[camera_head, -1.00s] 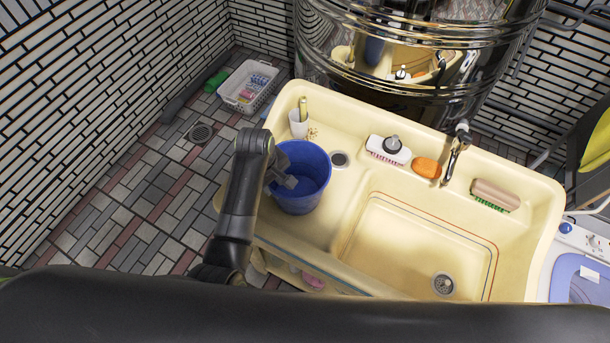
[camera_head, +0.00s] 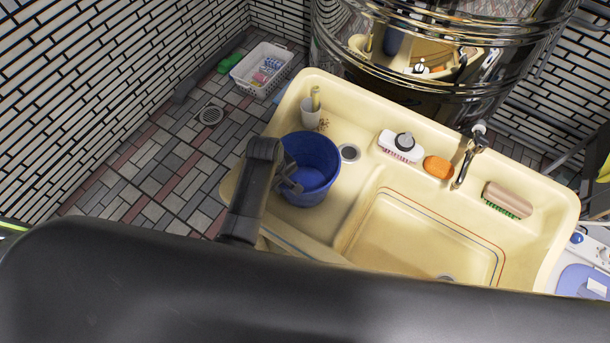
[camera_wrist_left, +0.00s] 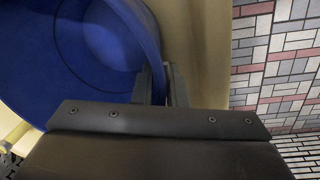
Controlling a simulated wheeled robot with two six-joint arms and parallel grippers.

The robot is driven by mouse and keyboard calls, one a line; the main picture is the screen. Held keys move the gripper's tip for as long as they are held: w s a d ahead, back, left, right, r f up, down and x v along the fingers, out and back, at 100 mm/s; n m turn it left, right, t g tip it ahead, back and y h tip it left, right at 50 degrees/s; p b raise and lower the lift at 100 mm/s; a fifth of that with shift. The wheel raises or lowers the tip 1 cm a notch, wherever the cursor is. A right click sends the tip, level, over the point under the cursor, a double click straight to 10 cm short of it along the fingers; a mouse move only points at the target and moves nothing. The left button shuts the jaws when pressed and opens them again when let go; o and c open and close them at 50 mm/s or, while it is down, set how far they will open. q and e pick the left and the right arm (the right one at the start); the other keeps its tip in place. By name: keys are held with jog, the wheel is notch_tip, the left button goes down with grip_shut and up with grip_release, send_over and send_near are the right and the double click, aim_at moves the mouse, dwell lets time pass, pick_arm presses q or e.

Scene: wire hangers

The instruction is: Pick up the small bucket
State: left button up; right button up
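The small bucket (camera_head: 318,160) is blue, round and open-topped. It stands at the left end of the cream sink (camera_head: 345,215), and its inside looks empty. My left gripper (camera_head: 291,187) is at the bucket's left rim in the head view. In the left wrist view the bucket (camera_wrist_left: 60,60) fills the upper left, and the gripper (camera_wrist_left: 164,86) has its fingers close together on either side of the bucket wall. It looks shut on the rim, though the bucket's base is hidden. My right gripper is not in view.
A white cup (camera_head: 311,113) stands behind the bucket. A white brush (camera_head: 400,146), an orange soap (camera_head: 437,167), a tap (camera_head: 468,158) and a pinkish brush (camera_head: 508,198) line the sink's back ledge. A white basket (camera_head: 262,70) stands on the tiled floor.

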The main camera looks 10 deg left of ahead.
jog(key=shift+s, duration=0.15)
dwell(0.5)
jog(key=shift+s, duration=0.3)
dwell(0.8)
